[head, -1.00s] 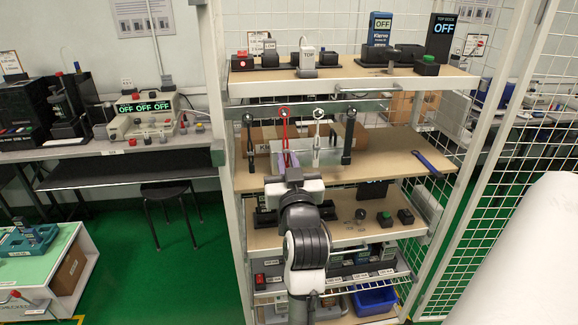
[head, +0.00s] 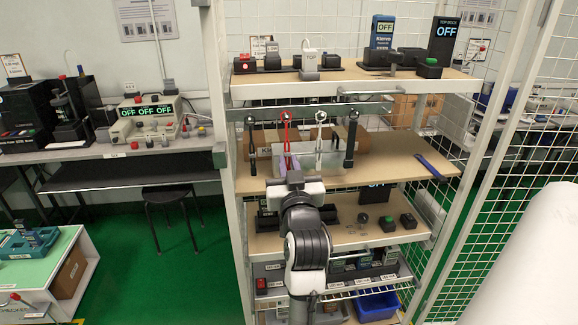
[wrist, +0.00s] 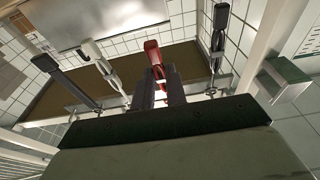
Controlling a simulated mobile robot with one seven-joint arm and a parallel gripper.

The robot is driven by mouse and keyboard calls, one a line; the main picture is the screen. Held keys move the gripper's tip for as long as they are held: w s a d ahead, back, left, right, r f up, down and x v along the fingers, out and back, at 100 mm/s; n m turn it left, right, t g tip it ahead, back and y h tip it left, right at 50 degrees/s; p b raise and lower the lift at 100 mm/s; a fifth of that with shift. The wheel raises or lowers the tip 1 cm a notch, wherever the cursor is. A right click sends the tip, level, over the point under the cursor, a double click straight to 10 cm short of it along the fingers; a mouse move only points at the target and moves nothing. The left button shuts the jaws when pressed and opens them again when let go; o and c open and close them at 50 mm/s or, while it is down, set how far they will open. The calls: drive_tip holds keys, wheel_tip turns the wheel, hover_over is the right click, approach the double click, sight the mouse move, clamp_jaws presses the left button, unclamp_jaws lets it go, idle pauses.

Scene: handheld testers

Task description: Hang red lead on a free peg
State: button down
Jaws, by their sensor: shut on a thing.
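The red lead (head: 287,126) is upright in front of the peg rail (head: 345,111), its top loop at the rail's height. In the wrist view the red lead (wrist: 153,52) shows between the two dark fingers of my gripper (wrist: 160,92), which is shut on it. In the head view my gripper (head: 290,168) is below the loop, above the middle shelf. A black lead (head: 250,135) hangs to the left; a white lead (head: 320,130) and another black lead (head: 351,140) hang to the right. I cannot tell whether the red loop is around a peg.
A clear bin (head: 340,178) stands on the middle shelf (head: 395,160) behind my gripper. A blue tool (head: 430,168) lies at the shelf's right. The upper shelf (head: 340,78) with testers is overhead. A shelf post (head: 225,150) and mesh side bound the space.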

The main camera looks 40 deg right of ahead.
drive_tip(key=c, duration=1.3)
unclamp_jaws()
drive_tip(key=shift+c, duration=0.2)
drive_tip(key=p+v, duration=0.8)
drive_tip(key=v, duration=0.5)
drive_tip(key=shift+s+a, duration=0.3)
